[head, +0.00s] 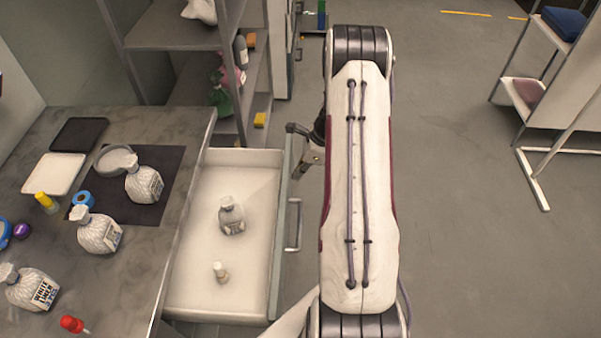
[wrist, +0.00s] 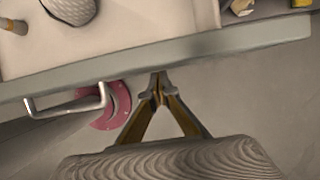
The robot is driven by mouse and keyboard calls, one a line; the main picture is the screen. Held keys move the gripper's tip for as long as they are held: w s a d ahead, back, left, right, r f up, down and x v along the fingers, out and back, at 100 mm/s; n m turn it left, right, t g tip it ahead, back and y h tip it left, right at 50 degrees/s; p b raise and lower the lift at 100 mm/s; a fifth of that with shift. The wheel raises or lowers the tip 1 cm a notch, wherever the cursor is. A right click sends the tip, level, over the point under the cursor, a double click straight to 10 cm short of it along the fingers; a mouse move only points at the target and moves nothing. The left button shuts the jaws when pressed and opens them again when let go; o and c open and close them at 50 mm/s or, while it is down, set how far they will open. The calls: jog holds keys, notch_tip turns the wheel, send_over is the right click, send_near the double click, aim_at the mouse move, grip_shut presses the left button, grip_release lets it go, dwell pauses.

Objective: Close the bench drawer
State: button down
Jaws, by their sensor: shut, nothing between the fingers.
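The bench drawer (head: 190,265) is pulled out from the right side of the bench, with its white inside showing in the head view. A bottle (head: 231,215) and a small vial (head: 220,272) stand in it. Its metal handle (head: 295,224) is on the outer front face and also shows in the wrist view (wrist: 66,107). My gripper (wrist: 159,76) is shut and empty. Its fingertips are at the drawer's front panel (wrist: 225,47), to the right of the handle in the wrist view; I cannot tell whether they touch it. In the head view my arm partly hides the gripper.
The bench top (head: 130,290) holds several bottles, a white tray (head: 54,173) and a dark mat (head: 110,208). A grey shelf unit (head: 160,40) stands behind the drawer. A white rack (head: 540,150) is at the far right. The floor (head: 450,230) right of my arm is clear.

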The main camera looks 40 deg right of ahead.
jog(key=w+a, duration=1.6)
jog(key=shift+w+a, duration=0.15)
dwell(0.4)
jog(key=shift+s+d, duration=0.6)
jog(key=shift+d, duration=0.05)
jog(key=shift+s+d, duration=0.75)
jog(key=v, duration=1)
